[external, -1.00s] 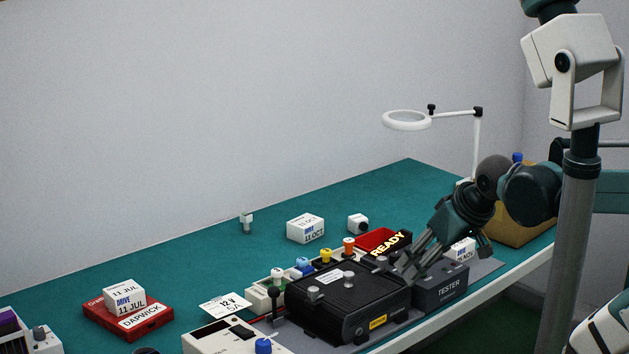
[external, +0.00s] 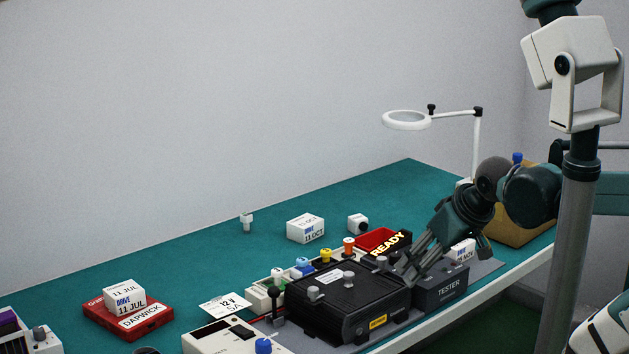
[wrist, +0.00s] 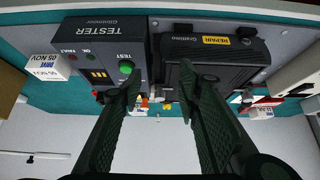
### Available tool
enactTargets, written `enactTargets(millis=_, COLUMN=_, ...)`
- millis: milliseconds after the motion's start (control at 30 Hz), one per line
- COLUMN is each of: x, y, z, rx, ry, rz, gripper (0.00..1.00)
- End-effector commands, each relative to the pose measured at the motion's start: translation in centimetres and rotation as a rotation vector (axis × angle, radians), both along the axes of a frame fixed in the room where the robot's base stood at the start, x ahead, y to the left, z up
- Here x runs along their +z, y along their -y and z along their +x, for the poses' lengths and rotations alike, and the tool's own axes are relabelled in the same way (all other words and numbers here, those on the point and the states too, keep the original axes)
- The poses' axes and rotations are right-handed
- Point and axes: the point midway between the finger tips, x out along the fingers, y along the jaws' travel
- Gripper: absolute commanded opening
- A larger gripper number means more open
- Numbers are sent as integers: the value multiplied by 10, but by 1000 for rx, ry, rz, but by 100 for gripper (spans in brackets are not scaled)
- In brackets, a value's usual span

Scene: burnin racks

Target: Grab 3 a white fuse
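In the external view, a small white fuse-like piece (external: 246,221) stands alone on the green bench, toward the back. A pale strip behind the black unit carries a white-topped piece (external: 277,274), a blue one (external: 302,266), a yellow one (external: 326,255) and an orange one (external: 348,245). I cannot tell for sure which are fuses. My gripper (external: 413,266) points down by the gap between the black unit and the tester. In the wrist view my gripper (wrist: 160,88) has its fingers apart with nothing held; small coloured pieces show beyond them.
The black unit (external: 340,300) and the grey tester (external: 440,287) stand close to my gripper. A red bin (external: 374,240) with a READY sign is behind. White boxes (external: 305,230) and a ring lamp (external: 407,121) stand further off. The bench's back left is clear.

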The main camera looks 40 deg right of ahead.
Motion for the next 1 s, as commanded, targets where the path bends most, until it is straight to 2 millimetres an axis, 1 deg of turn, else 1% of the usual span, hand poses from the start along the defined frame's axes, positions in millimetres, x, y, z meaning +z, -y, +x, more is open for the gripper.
enactTargets(millis=367, x=0, y=0, z=0, rx=1, ry=0, rz=-1, gripper=33)
enactTargets(millis=567, x=7, y=0, z=6, rx=16, ry=-7, rz=-14, gripper=33)
enactTargets(millis=767, x=26, y=1, z=24, rx=62, ry=-27, rz=-56, gripper=33)
enactTargets(millis=1000, x=54, y=3, z=57, rx=150, ry=-66, rz=-132, gripper=33)
